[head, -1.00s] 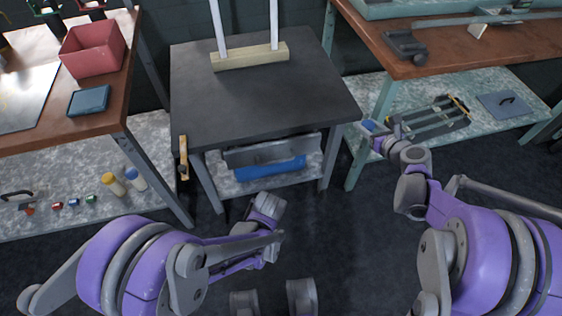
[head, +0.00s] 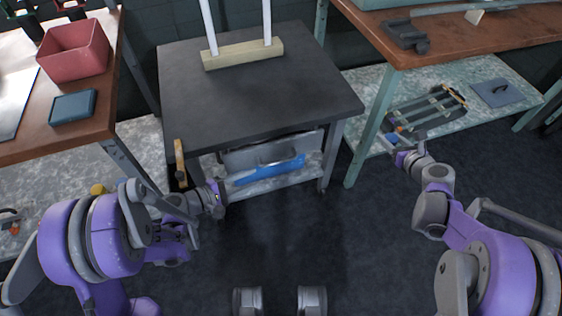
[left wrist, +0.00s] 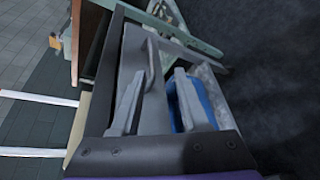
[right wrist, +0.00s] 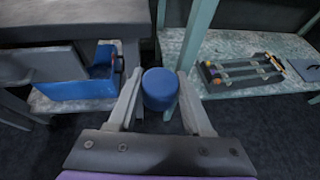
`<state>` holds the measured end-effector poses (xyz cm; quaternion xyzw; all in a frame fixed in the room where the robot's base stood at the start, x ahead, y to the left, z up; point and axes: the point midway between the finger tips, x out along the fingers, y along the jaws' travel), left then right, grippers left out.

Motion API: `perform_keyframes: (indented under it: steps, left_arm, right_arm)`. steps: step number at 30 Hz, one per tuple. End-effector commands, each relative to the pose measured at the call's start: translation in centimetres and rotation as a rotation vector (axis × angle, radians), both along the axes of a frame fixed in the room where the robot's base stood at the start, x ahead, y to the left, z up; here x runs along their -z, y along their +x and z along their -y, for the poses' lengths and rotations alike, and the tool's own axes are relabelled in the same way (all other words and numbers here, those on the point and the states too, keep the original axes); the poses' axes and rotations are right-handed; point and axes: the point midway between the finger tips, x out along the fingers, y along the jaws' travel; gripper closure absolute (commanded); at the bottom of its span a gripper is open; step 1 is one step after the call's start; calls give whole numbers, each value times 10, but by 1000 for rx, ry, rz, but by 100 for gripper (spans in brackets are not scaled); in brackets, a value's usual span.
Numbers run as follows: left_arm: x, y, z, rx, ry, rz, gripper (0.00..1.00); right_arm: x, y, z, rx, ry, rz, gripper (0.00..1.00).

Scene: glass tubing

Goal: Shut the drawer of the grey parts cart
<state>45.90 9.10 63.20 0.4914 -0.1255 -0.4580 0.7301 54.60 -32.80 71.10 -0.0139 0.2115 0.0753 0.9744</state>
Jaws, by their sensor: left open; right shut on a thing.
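The grey parts cart (head: 255,95) stands in the middle of the head view. Its drawer (head: 240,157) shows below the dark top, with the front standing out from the frame. The drawer also shows at the left of the right wrist view (right wrist: 35,63). My left gripper (head: 219,193) is open, near the left side of the drawer. In the left wrist view the drawer's handle (left wrist: 152,62) appears ahead of the open fingers (left wrist: 160,75); contact cannot be told. My right gripper (right wrist: 160,75) is shut on a blue round-topped object (right wrist: 160,88), off to the cart's right.
A blue item (head: 268,172) shows low on the cart, under the drawer front. A yellow-handled thing (head: 180,158) hangs at the cart's left edge. Wooden-topped benches flank the cart; a rack (head: 425,110) lies on the right bench's lower shelf. The floor before the cart is clear.

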Motion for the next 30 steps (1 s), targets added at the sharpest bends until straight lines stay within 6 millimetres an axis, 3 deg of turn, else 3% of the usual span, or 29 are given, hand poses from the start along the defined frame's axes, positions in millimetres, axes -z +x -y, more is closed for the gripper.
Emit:
perform_keyframes:
  steps: [4,8,21,30]
  left_arm:
    - [-8,4,-9,-31,-54,1,55]
    - [-7,10,-3,-36,-67,2,55]
    - [11,57,63,-32,-64,1,55]
    - [17,73,84,-35,-64,1,55]
  right_arm:
    - [2,0,0,0,0,0,100]
    - [3,0,0,0,0,-1,100]
    - [17,2,0,0,0,-4,100]
    - [20,3,0,0,0,-5,100]
